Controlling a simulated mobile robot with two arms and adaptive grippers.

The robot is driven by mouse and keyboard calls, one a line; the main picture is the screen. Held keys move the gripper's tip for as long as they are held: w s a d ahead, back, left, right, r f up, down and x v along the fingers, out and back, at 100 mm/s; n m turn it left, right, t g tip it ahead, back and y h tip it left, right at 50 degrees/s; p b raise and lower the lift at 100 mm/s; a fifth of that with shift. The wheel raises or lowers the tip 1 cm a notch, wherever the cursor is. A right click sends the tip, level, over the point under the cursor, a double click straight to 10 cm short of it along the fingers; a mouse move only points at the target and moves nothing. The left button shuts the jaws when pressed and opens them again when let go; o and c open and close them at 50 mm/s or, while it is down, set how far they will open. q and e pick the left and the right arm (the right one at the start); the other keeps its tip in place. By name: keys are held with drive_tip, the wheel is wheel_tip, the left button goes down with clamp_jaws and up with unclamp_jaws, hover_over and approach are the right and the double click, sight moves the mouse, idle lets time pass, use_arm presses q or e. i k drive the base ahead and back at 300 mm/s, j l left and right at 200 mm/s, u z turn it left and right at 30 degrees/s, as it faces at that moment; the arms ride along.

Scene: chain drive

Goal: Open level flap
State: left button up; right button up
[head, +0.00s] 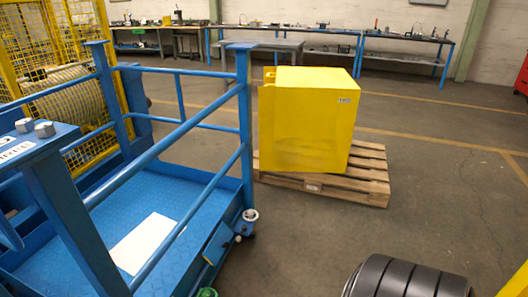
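Neither of my grippers shows in the head view. A blue railed platform (170,195) fills the left side. At its near right corner is a small blue plate or box (218,243), beside a small round white-rimmed fitting (250,215). I cannot tell whether this plate is the level flap, or whether it is open or shut. A small green round part (207,293) is cut off below it at the bottom edge.
A yellow box (305,130) stands on a wooden pallet (370,185) right of the platform. A black ribbed cylinder (405,281) is cut off at the bottom right. A yellow mesh cage (30,40) stands at left, workbenches (320,33) at the back.

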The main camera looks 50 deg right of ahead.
sight(216, 248)
drive_tip(key=z, duration=1.25)
drive_tip(key=i+l+u, duration=0.3)
drive_tip(key=l, duration=0.2)
